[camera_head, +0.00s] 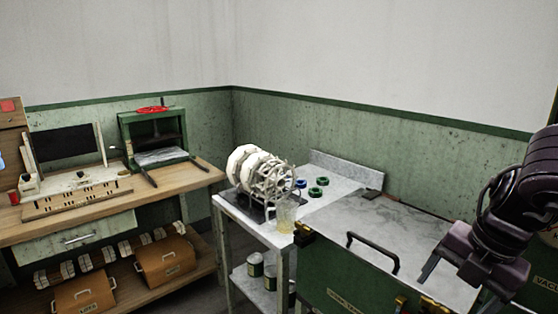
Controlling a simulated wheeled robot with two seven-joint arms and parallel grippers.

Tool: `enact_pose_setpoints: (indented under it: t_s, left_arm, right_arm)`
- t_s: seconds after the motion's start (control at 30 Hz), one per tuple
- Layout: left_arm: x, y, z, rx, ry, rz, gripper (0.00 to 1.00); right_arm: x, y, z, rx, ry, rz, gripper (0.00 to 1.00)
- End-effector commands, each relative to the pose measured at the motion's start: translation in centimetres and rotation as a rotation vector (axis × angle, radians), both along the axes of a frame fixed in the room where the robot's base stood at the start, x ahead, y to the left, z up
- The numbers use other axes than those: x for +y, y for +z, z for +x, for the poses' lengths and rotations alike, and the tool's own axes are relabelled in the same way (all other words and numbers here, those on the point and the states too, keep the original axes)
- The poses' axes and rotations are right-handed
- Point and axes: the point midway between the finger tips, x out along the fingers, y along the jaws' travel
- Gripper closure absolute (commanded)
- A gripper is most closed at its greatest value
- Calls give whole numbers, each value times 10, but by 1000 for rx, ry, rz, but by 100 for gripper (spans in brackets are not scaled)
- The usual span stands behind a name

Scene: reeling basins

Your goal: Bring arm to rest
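My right arm comes in at the right edge, and its dark gripper (455,292) hangs over the right part of the grey-topped green cabinet (385,225). Its two fingers point down and stand apart, with nothing seen between them. The lower finger is partly cut by the bottom of the view. My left gripper is not in view.
A reel machine (262,178), a glass beaker (286,216) and green rings (318,187) stand on a metal cart (240,218). The cabinet has a black handle (372,252). A wooden bench (190,178) with a green press (153,135) is at left.

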Motion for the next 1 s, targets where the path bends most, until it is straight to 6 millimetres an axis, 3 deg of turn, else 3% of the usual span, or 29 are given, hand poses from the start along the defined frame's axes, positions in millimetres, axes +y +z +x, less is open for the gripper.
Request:
enact_pose_setpoints:
  t_s: [0.27,0.4,0.57,0.77,1.0]
  left_arm:
    - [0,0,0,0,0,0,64]
    - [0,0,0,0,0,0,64]
    - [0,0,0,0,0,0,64]
    - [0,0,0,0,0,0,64]
    - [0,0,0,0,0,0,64]
  right_arm:
    - [-8,-68,26,-198,-80,196,20]
    - [-4,-107,38,-334,-204,317,20]
    - [2,-139,43,-451,-391,422,20]
    - [9,-175,35,-539,-729,526,20]
    - [16,-215,1,-502,-1216,570,20]
